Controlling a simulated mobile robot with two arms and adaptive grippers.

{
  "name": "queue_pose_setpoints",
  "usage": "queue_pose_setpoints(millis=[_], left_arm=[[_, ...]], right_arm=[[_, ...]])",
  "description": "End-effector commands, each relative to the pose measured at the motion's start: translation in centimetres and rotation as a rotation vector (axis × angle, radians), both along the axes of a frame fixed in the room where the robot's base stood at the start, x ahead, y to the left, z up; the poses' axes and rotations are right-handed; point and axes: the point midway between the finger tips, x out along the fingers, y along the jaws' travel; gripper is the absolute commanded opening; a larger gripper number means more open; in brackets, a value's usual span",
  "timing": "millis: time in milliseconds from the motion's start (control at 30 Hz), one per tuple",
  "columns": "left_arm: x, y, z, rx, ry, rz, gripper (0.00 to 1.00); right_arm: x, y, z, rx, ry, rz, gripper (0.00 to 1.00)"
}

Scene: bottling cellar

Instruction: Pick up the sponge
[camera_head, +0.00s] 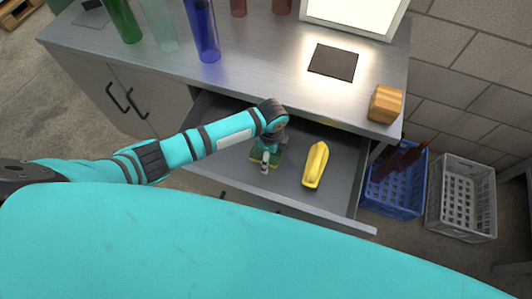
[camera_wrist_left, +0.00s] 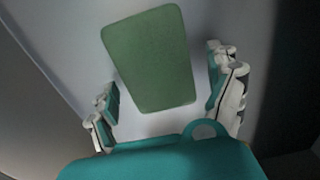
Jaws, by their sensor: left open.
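The sponge (camera_wrist_left: 152,52) is a flat green block lying on the floor of the open drawer (camera_head: 340,205). In the head view the sponge (camera_head: 257,158) is partly hidden under my left gripper (camera_head: 268,157). The gripper reaches down into the drawer from the left, directly over the sponge. In the left wrist view the two fingers of my left gripper (camera_wrist_left: 168,88) are spread apart, one on each side of the sponge's near part, with visible gaps. The gripper holds nothing. My right gripper is not in view.
A yellow elongated object (camera_head: 316,165) lies in the drawer, right of the sponge. On the counter stand a blue bottle (camera_head: 204,32), other bottles, a dark mat (camera_head: 333,62) and a wooden block (camera_head: 386,104). Blue (camera_head: 397,187) and grey (camera_head: 462,200) crates stand right of the drawer.

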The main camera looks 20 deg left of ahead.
Motion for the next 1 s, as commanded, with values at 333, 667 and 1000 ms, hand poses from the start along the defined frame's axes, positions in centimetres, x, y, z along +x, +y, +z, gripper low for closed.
queue_pose_setpoints(millis=[333, 667, 1000], left_arm=[[0.0, 0.0, 0.0, 0.000, 0.000, 0.000, 0.50], [0.0, 0.0, 0.1, 0.000, 0.000, 0.001, 0.47], [0.1, 0.0, 5.0, -0.001, -0.004, -0.001, 0.47]], right_arm=[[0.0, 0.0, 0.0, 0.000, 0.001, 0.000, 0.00], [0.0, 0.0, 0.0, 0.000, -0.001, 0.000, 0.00], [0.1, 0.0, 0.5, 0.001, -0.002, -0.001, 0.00]])
